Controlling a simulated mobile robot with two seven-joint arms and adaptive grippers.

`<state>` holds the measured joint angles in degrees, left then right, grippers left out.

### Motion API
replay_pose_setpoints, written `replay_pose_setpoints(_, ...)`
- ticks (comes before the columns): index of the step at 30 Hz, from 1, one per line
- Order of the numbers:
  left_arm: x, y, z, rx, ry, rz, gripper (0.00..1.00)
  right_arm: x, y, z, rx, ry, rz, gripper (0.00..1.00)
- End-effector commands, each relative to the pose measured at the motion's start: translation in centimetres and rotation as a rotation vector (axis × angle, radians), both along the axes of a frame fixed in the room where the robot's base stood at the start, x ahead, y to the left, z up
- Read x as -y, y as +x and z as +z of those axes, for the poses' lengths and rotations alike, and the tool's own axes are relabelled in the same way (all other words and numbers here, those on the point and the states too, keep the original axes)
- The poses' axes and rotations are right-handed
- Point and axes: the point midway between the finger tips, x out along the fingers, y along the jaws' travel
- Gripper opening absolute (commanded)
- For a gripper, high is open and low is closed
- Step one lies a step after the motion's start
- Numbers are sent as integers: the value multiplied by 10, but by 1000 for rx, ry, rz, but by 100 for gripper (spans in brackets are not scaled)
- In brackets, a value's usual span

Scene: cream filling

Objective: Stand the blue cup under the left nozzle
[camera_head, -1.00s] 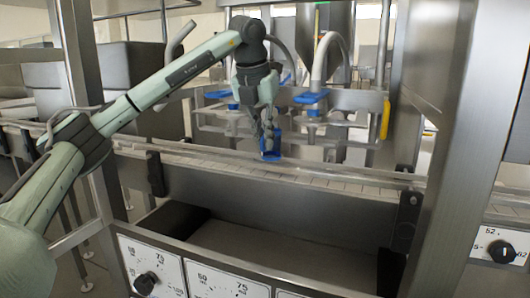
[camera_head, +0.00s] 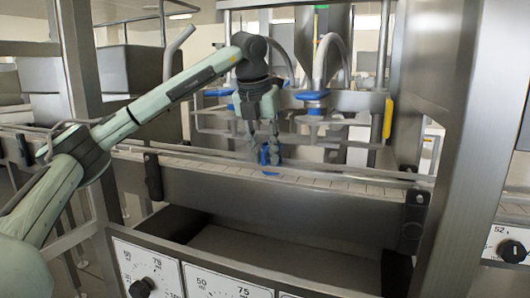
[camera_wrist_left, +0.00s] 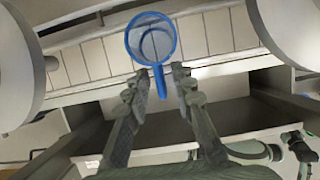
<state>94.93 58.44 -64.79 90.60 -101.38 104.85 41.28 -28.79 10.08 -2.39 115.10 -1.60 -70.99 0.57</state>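The blue cup (camera_head: 264,156) stands on the tiled conveyor, below my left gripper (camera_head: 263,132) in the head view. In the left wrist view the cup (camera_wrist_left: 133,41) shows from above as a blue ring, with a blue handle pointing down between the fingertips. My left gripper (camera_wrist_left: 163,82) is open, with a finger on each side of the handle and a gap visible at the right finger. The left nozzle (camera_head: 218,93) is partly hidden behind my left arm. My right gripper is not in view.
The right nozzle (camera_head: 313,98) hangs over the conveyor (camera_head: 340,182). A metal rail runs along the conveyor. A steel post (camera_head: 455,150) stands at right, and a dial panel (camera_head: 220,284) is below in front. The conveyor right of the cup is clear.

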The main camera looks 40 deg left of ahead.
Motion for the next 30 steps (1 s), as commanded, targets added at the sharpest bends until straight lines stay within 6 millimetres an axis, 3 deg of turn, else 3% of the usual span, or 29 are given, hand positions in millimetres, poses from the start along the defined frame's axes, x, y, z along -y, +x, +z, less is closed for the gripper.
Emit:
replay_pose_setpoints(11, 0, -1, 6, 1, 0, 0, 28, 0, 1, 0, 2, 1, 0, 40)
replay_pose_setpoints(23, 6, -26, 81, 4, 0, 1, 28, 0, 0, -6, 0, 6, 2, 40)
replay_pose_setpoints(30, 8, -38, 113, 2, 0, 0, 28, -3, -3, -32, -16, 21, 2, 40)
